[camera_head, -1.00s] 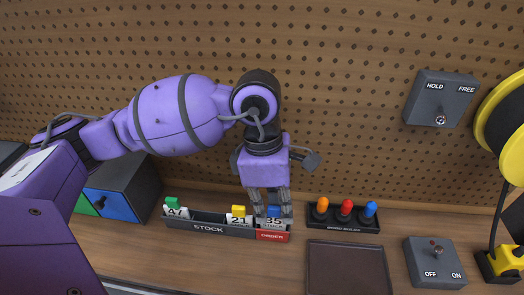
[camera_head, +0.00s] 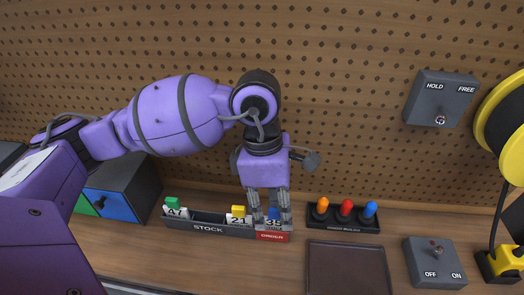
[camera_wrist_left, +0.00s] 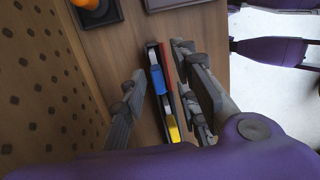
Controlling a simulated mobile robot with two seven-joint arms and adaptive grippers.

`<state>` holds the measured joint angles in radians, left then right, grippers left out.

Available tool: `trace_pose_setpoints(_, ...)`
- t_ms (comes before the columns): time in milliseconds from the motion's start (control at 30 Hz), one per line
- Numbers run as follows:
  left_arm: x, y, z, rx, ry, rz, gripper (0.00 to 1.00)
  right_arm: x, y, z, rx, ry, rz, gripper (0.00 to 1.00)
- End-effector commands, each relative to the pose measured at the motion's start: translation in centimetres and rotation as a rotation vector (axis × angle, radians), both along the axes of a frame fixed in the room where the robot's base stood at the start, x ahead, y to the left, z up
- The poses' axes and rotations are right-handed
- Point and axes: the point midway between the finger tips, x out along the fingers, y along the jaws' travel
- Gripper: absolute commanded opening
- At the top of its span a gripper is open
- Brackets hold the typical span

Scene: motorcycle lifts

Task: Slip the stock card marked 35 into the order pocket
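The stock card marked 35 (camera_head: 273,223), with a blue tab, stands upright in the red-fronted order pocket (camera_head: 272,237) at the right end of the stock rack. Its blue tab shows in the left wrist view (camera_wrist_left: 158,81). My left gripper (camera_head: 270,218) is above the order pocket, with its fingers spread on either side of the card. In the left wrist view the fingers (camera_wrist_left: 160,100) are apart, with gaps to the card. My right gripper is not in view.
The stock rack (camera_head: 208,228) also holds card 47 (camera_head: 176,212) with a green tab and card 21 (camera_head: 238,219) with a yellow tab. A black stand of coloured knobs (camera_head: 344,224) is to the right, behind a brown tray (camera_head: 347,268). Pegboard rises behind.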

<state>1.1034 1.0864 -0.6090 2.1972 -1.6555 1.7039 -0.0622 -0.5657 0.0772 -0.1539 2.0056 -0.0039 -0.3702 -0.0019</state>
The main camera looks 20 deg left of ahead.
Motion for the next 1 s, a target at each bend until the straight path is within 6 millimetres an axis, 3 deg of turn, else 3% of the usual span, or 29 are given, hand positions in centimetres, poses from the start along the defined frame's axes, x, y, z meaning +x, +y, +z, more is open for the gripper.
trace_pose_setpoints(167,0.3,0.3,1.7,0.0,-0.007,0.001,0.28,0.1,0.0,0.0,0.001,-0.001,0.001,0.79)
trace_pose_setpoints(600,1.0,1.8,10.3,-0.001,-0.008,0.0,0.28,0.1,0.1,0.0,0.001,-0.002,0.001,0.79)
trace_pose_setpoints(800,1.0,2.1,11.8,0.0,-0.005,0.0,0.28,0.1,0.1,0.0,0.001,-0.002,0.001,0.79)
trace_pose_setpoints(1000,1.0,2.1,11.9,0.0,-0.003,0.0,0.28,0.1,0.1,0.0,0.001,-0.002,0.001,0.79)
